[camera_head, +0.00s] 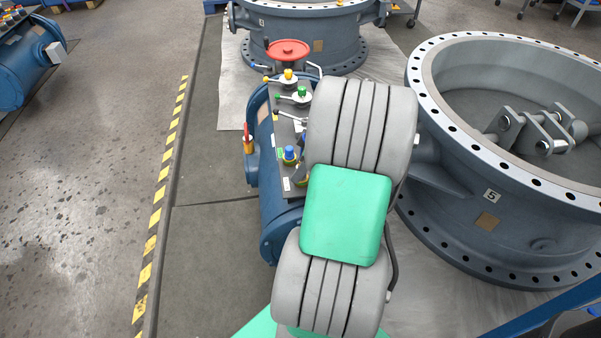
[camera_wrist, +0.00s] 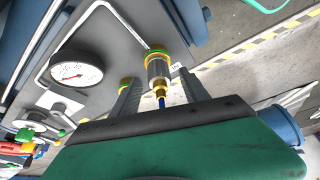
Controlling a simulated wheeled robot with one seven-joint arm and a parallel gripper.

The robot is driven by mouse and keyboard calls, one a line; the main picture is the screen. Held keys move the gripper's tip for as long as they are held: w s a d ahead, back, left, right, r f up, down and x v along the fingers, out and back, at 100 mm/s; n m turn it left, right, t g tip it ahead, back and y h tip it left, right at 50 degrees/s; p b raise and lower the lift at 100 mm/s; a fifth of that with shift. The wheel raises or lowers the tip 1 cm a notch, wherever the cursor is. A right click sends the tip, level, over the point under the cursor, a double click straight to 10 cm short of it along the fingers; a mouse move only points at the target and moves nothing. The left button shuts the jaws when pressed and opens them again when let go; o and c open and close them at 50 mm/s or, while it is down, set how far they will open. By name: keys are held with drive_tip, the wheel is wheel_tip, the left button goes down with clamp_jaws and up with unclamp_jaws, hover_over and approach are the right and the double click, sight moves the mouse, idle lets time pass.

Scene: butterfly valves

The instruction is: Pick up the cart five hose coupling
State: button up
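The hose coupling (camera_wrist: 158,69) is a metallic cylinder with a green and yellow ring at its base and a thin blue and brass end towards me. It stands on the grey panel in the wrist view. My gripper (camera_wrist: 158,82) is open, with one dark finger on each side of the coupling and a small gap apparent at each side. In the camera_head view, a blue-topped fitting (camera_head: 289,153) shows on the cart panel beside my arm, apparently the same coupling. My arm hides most of my gripper there.
A pressure gauge (camera_wrist: 75,72) and a bent metal pipe are on the panel close to my left finger. The blue cart tank (camera_head: 283,222) lies below my arm. A large valve body (camera_head: 480,215) marked 5 stands at right. Striped floor tape (camera_head: 155,215) runs at left.

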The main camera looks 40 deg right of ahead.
clamp_jaws()
idle(0.3)
